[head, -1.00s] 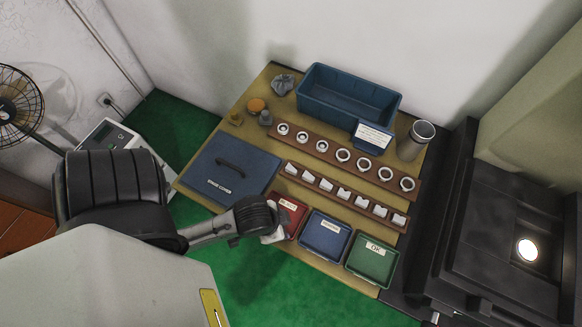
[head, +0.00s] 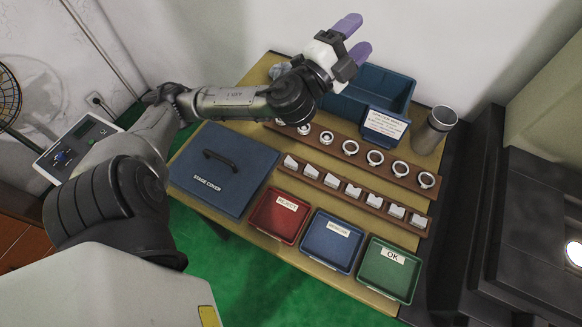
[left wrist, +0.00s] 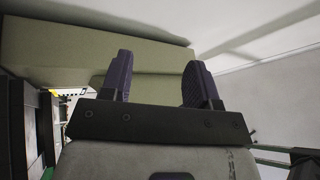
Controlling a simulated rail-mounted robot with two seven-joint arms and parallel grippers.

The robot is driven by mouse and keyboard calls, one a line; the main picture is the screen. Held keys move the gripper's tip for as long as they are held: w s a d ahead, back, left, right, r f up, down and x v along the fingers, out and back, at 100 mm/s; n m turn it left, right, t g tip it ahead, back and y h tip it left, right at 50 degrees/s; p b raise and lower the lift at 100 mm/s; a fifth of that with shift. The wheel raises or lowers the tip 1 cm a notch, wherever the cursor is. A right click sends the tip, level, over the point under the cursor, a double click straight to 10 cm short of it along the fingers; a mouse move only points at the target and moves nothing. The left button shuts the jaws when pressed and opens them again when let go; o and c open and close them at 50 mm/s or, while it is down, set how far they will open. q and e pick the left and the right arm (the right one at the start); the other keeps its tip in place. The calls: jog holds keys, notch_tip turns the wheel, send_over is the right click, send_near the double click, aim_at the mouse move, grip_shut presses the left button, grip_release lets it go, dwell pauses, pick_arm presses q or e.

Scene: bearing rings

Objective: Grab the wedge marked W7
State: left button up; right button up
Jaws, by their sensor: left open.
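A row of several small pale wedges (head: 353,190) sits along the lower brown wooden rack (head: 281,172) on the table. Any marks on them are too small to read, so I cannot tell which one is W7. My left gripper (head: 355,38) is raised high at the back, in front of the wall, its purple fingers spread and empty, up and left of the wedges. In the left wrist view its two fingers (left wrist: 160,80) stand apart with nothing between them; no wedge shows there. My right gripper is not in view.
A second rack holds several rings (head: 375,158). Behind it are a blue bin (head: 398,88) with a sign and a metal cylinder (head: 435,130). In front are red (head: 278,216), blue (head: 331,241) and green (head: 388,269) trays. A blue stage cover (head: 240,165) lies left.

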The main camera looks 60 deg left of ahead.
pick_arm(q)
jog(key=s+d+r+m+h, duration=0.15)
jog(key=d+m+h, duration=0.25)
jog(key=m+h, duration=0.45)
jog(key=d+r+m+h, duration=0.3)
jog(key=d+m+h, duration=0.1)
jog(key=m+h, duration=0.4)
jog(key=g+y, duration=1.1)
jog(key=g, duration=1.1)
send_near(292, 162)
jog(key=shift+m, duration=0.35)
jog(key=f+b, duration=0.3)
jog(key=f, duration=0.1)
jog(key=shift+s+a, duration=0.15)
jog(key=shift+s, duration=0.15)
jog(key=shift+w+f+b, duration=0.1)
jog(key=shift+f+b, duration=1.5)
jog(key=shift+f, duration=1.05)
